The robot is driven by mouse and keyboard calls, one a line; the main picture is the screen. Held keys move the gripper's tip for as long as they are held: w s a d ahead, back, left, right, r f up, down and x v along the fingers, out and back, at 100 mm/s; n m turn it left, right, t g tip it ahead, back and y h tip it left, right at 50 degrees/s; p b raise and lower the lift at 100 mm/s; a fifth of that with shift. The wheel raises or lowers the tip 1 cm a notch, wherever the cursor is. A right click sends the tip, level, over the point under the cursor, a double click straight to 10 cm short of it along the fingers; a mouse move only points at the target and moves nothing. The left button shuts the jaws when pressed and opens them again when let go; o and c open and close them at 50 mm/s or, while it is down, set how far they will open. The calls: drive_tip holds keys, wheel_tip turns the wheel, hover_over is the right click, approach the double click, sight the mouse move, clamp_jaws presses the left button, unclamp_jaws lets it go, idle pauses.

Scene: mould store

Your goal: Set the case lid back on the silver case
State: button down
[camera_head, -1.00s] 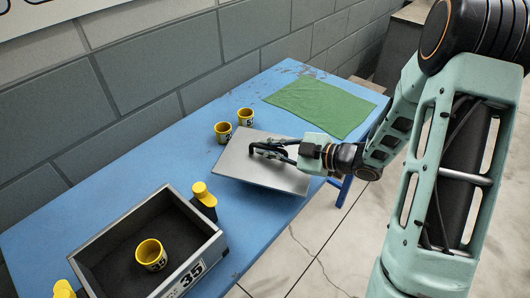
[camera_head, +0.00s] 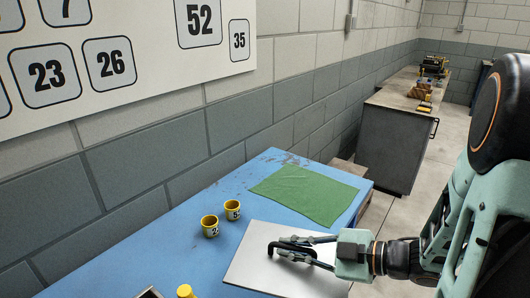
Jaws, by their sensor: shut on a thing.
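The case lid (camera_head: 252,266) is a flat silver-grey plate with a dark handle (camera_head: 284,247) on top. My gripper (camera_head: 285,249) is shut on that handle. The lid is over the near part of the blue table; I cannot tell whether it touches the top.
Two yellow numbered cups (camera_head: 210,226) (camera_head: 232,210) stand on the blue table (camera_head: 130,255) left of the lid. A green cloth (camera_head: 305,192) lies at the table's far end. A block wall borders the table. A grey workbench (camera_head: 395,140) stands farther back.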

drive_tip(key=w+d+f+m+t, duration=0.1)
drive_tip(key=w+d+f+t, duration=0.1)
drive_tip(key=w+d, duration=0.6)
wheel_tip(320, 180, up, 7)
drive_tip(key=a+p, duration=0.1)
drive_tip(key=p, duration=1.2)
drive_tip(key=shift+w+h, duration=0.15)
drive_tip(key=shift+h, duration=0.25)
